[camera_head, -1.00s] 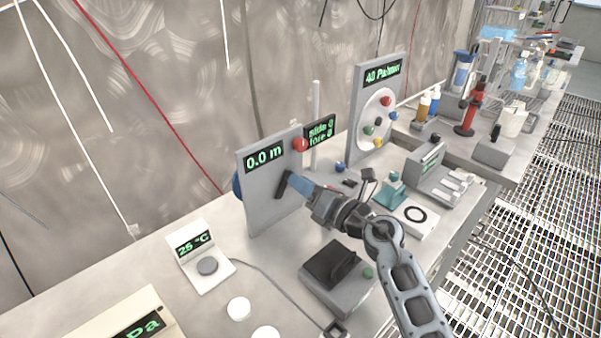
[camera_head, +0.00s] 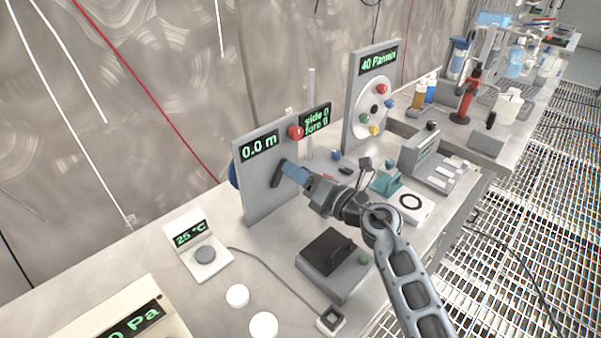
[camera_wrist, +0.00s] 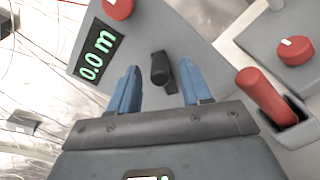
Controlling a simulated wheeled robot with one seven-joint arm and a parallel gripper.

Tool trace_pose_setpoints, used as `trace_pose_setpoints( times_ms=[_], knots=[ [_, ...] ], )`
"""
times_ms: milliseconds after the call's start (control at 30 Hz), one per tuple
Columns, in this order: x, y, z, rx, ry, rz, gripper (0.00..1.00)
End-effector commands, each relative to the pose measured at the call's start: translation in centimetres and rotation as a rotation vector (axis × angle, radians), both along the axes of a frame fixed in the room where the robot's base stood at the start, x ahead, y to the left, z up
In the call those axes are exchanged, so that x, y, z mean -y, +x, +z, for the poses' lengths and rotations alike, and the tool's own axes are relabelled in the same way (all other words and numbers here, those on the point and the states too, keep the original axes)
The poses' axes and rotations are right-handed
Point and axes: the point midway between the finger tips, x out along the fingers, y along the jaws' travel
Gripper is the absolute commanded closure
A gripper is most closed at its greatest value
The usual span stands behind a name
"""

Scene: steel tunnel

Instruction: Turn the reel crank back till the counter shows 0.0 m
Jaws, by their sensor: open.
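The reel panel (camera_head: 262,197) is an upright grey plate on the bench. Its counter (camera_head: 259,147) reads 0.0 m, and the wrist view shows the same reading on the counter (camera_wrist: 97,54). The black crank (camera_head: 278,174) is on the panel's front face; its dark handle (camera_wrist: 159,68) shows in the wrist view. My gripper (camera_head: 287,170) has blue fingers and faces the panel at the crank. In the wrist view my gripper (camera_wrist: 158,88) is open, with one finger on each side of the handle and gaps to both. Part of the crank is hidden behind the handle.
A red knob (camera_head: 296,132) is at the panel's top right corner. A 25 °C display unit (camera_head: 192,236), white discs (camera_head: 238,296) and a black-topped box (camera_head: 330,252) stand in front. A dial panel (camera_head: 375,95) stands behind. The wrist view shows a red handle (camera_wrist: 266,97) at right.

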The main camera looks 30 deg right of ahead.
Motion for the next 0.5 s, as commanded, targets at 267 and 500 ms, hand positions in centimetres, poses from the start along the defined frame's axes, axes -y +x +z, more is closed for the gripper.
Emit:
trace_pose_setpoints(
  times_ms=[267,500],
  knots=[
    [1.3,-3.9,-0.2,-0.001,0.0,-0.001,0.52],
    [2.2,-6.7,-0.1,-0.001,0.0,-0.002,0.52]
  ],
)
